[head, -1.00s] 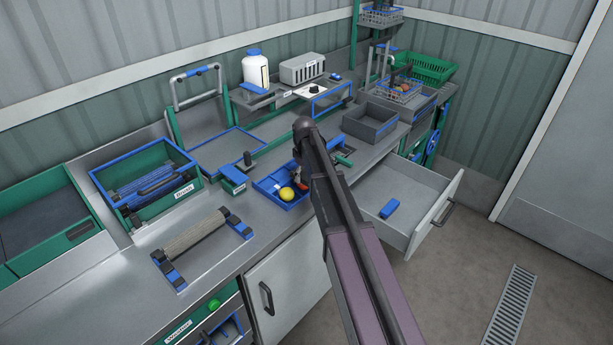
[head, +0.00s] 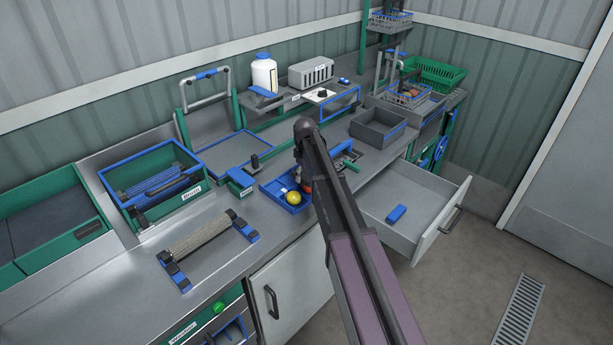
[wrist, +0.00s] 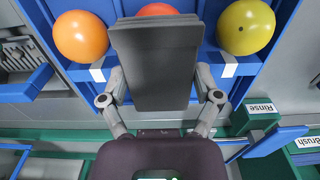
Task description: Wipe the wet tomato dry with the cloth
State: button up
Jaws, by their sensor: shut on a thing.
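My gripper (wrist: 160,85) is shut on a dark grey, flat, layered pad that looks like the folded cloth (wrist: 157,50). In the wrist view the cloth lies over the middle of a blue tray (wrist: 225,65), covering most of a red tomato (wrist: 158,10). I cannot tell whether they touch. An orange tomato (wrist: 80,36) is to the left and a yellow tomato (wrist: 246,27) to the right. No wetness shows clearly on any of them. In the head view the yellow tomato (head: 293,197) sits in the tray (head: 272,188); my arm hides most of the gripper.
An open drawer (head: 440,227) juts out at the right, holding a blue block (head: 396,213). A roller on a stand (head: 198,240) is at the left front. A grey bin (head: 378,130), a white bottle (head: 264,77) and a rinse-labelled green box (head: 240,182) stand behind.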

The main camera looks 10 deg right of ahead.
jog(key=shift+s, duration=0.1)
dwell(0.3)
jog(key=shift+s+d, duration=0.65)
jog(key=shift+s, duration=0.2)
jog(key=shift+s+d, duration=0.65)
jog(key=shift+s, duration=0.2)
jog(key=shift+w, duration=0.15)
jog(key=shift+w+a, duration=0.65)
jog(key=shift+w, duration=0.2)
jog(key=shift+w+a, duration=0.65)
jog(key=shift+w, duration=0.15)
jog(key=shift+r, duration=0.1)
jog(key=shift+r+p, duration=2.95)
jog(key=shift+p, duration=0.05)
